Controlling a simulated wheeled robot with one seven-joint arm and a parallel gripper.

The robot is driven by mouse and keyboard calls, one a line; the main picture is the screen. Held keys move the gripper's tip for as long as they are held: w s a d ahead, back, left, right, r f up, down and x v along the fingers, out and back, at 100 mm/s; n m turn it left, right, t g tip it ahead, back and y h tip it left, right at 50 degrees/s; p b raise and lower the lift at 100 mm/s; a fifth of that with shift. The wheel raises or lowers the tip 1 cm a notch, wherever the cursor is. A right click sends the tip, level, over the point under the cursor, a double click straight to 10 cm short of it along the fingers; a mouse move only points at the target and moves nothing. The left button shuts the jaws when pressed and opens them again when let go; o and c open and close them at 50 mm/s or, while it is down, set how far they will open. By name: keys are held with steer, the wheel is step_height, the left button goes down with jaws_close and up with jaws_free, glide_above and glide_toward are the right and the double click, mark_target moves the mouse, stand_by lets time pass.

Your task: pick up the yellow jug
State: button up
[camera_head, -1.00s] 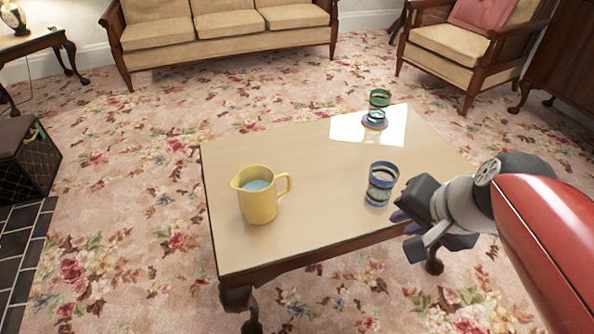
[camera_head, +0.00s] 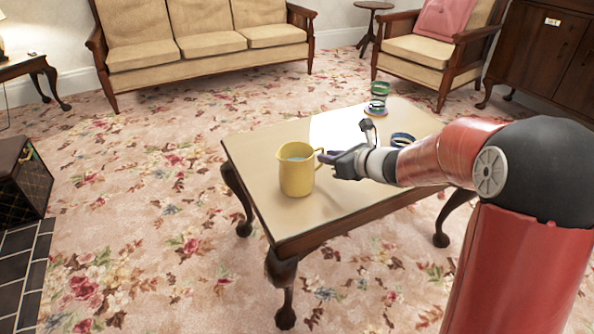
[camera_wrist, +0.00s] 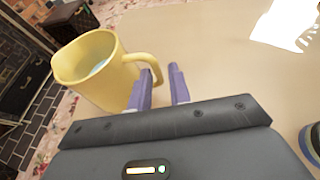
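The yellow jug (camera_head: 296,176) stands upright on the wooden coffee table (camera_head: 262,170), with pale blue showing inside it. Its handle points right, toward my gripper (camera_head: 325,157). In the wrist view the jug (camera_wrist: 88,72) is at the upper left. My gripper's purple fingers (camera_wrist: 161,69) are open and apart there. The outer curve of the handle shows between the fingertips, partly covered by the left finger. I cannot tell whether a finger touches the handle. In the head view the handle is partly hidden behind the fingers.
A blue-banded glass (camera_head: 402,138) stands right of the jug, mostly hidden by my arm. A green-banded glass (camera_head: 379,89) stands on a coaster at the table's back. A sofa (camera_head: 210,45) and an armchair (camera_head: 418,50) stand beyond. The table's left end is clear.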

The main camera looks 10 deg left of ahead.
steer(key=x, duration=0.4)
steer(key=shift+w+a+f, duration=0.1)
steer(key=shift+a+f, duration=0.1)
steer(key=shift+a, duration=0.1)
steer(key=shift+c, duration=0.3)
jaws_close()
steer(key=shift+r, duration=0.1)
